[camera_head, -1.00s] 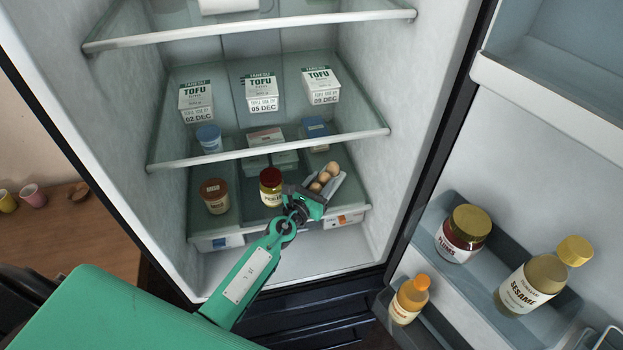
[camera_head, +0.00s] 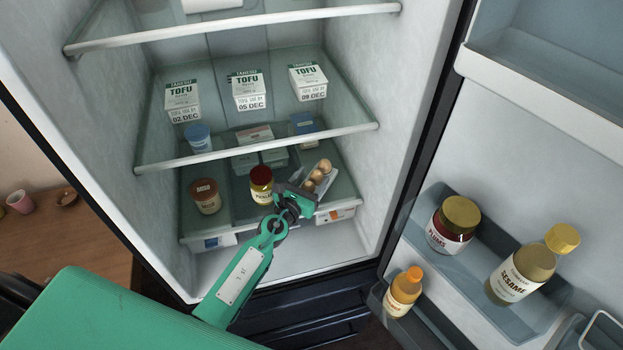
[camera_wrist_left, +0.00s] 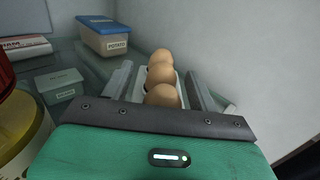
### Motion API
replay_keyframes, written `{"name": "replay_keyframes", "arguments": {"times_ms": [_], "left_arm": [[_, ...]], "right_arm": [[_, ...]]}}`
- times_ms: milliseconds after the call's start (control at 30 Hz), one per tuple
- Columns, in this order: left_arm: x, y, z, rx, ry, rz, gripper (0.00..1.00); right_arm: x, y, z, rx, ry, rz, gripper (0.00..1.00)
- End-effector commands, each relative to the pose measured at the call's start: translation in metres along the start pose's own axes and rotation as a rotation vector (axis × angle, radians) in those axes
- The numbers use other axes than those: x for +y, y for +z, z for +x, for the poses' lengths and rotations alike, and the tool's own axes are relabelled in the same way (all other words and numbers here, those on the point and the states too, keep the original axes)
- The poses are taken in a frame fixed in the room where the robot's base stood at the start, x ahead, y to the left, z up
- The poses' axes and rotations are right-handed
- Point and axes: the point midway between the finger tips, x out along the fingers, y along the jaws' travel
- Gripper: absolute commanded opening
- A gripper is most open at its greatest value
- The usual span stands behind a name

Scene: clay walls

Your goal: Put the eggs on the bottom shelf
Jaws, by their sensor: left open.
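The brown eggs (camera_head: 318,175) sit in a row in a pale holder at the right of the bottom shelf (camera_head: 235,213), near its front. In the left wrist view the eggs (camera_wrist_left: 162,77) stand straight ahead, between the two grey fingers. My left gripper (camera_head: 313,186) is open, with a finger on each side of the holder. A gap shows beside the eggs on both sides. The holder's underside is hidden, so its contact with the shelf cannot be checked. My right gripper is not in view.
A pickles jar (camera_head: 261,184) stands close left of my gripper, and a miso jar (camera_head: 205,196) further left. A blue-lidded potato box (camera_wrist_left: 105,36) is behind. The middle shelf's front edge (camera_head: 258,148) runs above. The open door (camera_head: 430,150) is at right.

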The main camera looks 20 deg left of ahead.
Motion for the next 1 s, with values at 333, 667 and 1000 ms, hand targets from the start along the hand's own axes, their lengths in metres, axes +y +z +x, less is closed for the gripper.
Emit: {"name": "replay_keyframes", "arguments": {"times_ms": [333, 667, 1000], "left_arm": [[0.0, -0.003, -0.064, 0.004, -0.001, -0.001, 0.6], [0.0, -0.002, -0.108, 0.002, -0.001, 0.0, 0.6], [0.0, -0.001, -0.116, 0.002, -0.001, 0.0, 0.6]], "right_arm": [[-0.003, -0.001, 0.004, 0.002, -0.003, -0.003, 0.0], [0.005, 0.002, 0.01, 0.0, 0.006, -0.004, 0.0], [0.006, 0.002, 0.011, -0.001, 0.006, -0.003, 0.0]]}}
